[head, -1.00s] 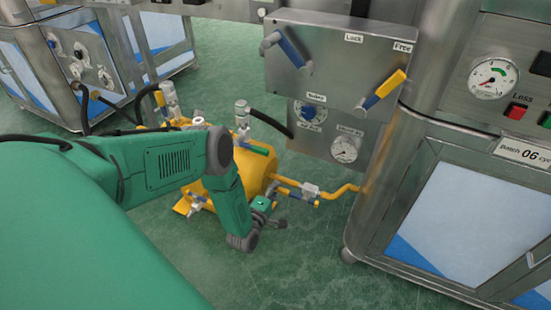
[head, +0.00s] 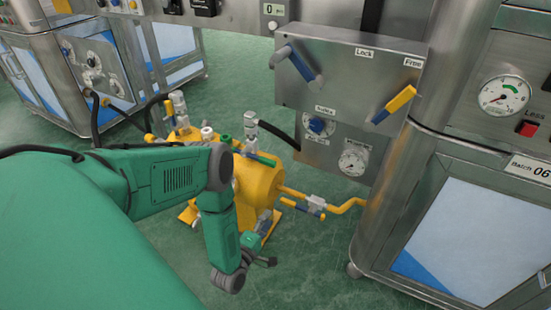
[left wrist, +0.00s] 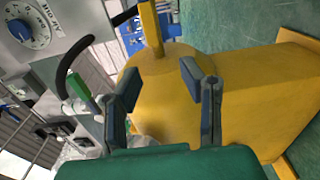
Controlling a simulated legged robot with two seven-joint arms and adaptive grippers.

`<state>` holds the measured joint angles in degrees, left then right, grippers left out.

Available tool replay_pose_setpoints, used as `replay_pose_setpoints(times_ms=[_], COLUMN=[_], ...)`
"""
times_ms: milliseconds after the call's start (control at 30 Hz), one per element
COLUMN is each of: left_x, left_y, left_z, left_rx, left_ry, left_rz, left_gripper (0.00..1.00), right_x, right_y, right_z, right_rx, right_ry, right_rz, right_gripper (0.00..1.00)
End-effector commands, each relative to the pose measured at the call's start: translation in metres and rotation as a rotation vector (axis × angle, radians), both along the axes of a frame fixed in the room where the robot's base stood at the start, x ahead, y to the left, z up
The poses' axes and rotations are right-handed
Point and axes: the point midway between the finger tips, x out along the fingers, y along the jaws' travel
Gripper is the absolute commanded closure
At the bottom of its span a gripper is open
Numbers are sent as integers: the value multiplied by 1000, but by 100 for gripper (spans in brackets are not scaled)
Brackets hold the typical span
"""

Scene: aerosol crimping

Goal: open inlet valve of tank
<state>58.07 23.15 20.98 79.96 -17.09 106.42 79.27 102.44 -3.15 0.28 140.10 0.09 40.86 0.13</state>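The yellow tank (head: 258,182) lies low on the floor behind my left forearm, partly hidden by it. A pipe valve (head: 315,205) with a blue handle sits on the yellow pipe right of the tank. Valve fittings with a green handle (head: 261,159) stand on top of the tank. My left gripper (head: 262,250) is low in front of the tank, small and partly hidden by its own wrist. In the left wrist view its two fingers (left wrist: 160,85) are apart with nothing between them, facing the yellow tank body (left wrist: 170,100). My right gripper is not in view.
A steel panel box (head: 350,85) with two levers stands above and right of the tank. Below it is a plate with a blue knob (head: 319,126) and a gauge (head: 354,160). A steel cabinet (head: 440,220) is on the right. Green floor in front is clear.

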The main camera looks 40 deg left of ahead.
Motion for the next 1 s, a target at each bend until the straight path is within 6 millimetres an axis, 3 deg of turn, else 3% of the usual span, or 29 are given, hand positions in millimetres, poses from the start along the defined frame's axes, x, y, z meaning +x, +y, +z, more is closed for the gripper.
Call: replay_pose_setpoints(times_ms=[100,300,867,1000], left_x=[-18,-30,-31,-22], left_y=[-4,-6,-7,-31], left_z=[-1,-1,-1,-3], left_rx=[0,0,0,33], left_ry=[3,0,2,97], left_rz=[0,1,0,-45], left_gripper=[65,65,65,65], right_x=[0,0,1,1], right_y=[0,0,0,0], right_z=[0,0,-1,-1], right_rx=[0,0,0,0], right_ry=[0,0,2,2], right_rz=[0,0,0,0], right_gripper=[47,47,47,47])
